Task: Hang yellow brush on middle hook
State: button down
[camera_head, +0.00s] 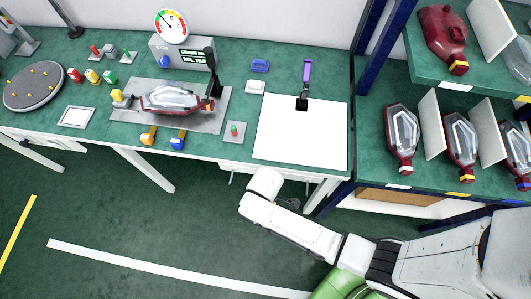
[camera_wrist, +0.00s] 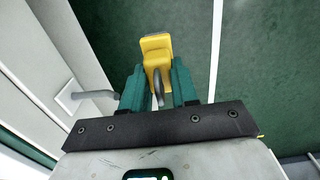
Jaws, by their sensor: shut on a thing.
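In the wrist view my gripper (camera_wrist: 157,75) has its teal fingers shut on the yellow brush (camera_wrist: 156,45). The brush's yellow block sticks out beyond the fingertips, and a dark grey ring (camera_wrist: 158,90) shows between the fingers. A grey hook (camera_wrist: 98,94) projects from a white plate just left of the fingers; the brush is apart from it. In the head view my wrist is at the workbench's front edge, and the fingers and brush are hidden. A hook (camera_head: 232,178) shows below that edge, left of my wrist. I cannot tell which hook is the middle one.
The green workbench (camera_head: 100,60) carries a red lamp (camera_head: 170,100) on a grey plate, a white board (camera_head: 300,140) and small coloured parts. A shelf (camera_head: 375,145) with several lamps stands at the right. Open floor (camera_head: 110,220) lies left of my arm.

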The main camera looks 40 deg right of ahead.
jog(key=shift+w+d, duration=0.15)
jog(key=shift+w+d, duration=0.25)
jog(key=shift+d, duration=0.05)
jog(key=shift+s+a, duration=0.1)
jog(key=shift+s+a, duration=0.3)
jog(key=shift+a, duration=0.1)
dwell(1.1)
